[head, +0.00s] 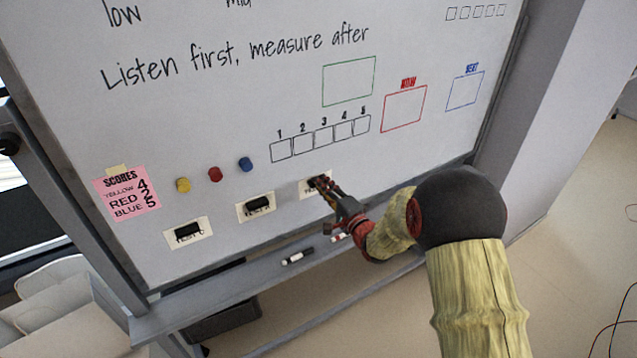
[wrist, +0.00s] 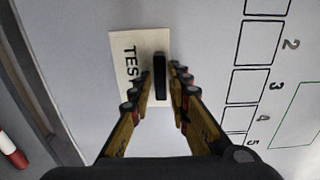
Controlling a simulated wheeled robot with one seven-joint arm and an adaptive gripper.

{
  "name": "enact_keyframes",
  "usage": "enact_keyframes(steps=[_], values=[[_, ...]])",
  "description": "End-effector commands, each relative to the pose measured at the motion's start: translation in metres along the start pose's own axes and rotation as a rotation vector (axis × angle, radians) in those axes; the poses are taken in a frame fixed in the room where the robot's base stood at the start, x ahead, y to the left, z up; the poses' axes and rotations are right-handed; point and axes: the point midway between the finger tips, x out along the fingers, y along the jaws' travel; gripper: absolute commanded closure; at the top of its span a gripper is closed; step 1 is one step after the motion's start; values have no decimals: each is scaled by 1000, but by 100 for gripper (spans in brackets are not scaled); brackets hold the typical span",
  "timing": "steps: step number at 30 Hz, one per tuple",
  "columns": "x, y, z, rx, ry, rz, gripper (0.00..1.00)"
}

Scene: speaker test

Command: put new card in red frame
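Three pale cards with black bar-like holders are on the lower whiteboard: a left card (head: 201,237), a middle card (head: 270,212) and a right card (head: 307,190). My gripper (head: 327,186) is at the right card and partly covers it. In the wrist view, that card (wrist: 121,63) reads "TES", with the rest hidden. Its black holder (wrist: 160,75) stands between the fingertips of my gripper (wrist: 160,97), with gaps on both sides. The fingers are open. The red frame (head: 404,108), labelled "NOW", is empty, up and right of my gripper. No card is marked as new.
A green frame (head: 349,82), a blue frame (head: 465,91) and a row of numbered boxes (head: 324,136) are drawn nearby. Yellow, red and blue magnets (head: 215,174) and a pink scores note (head: 127,193) are at left. Markers (head: 298,256) lie on the tray below.

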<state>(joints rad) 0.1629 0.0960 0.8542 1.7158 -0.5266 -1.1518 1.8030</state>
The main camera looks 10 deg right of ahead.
Motion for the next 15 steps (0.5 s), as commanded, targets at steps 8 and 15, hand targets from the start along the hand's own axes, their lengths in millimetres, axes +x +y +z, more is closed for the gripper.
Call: enact_keyframes(steps=[8, 15], values=[[0, 0, 0, 0, 0, 0, 91], [0, 0, 0, 0, 0, 0, 98]])
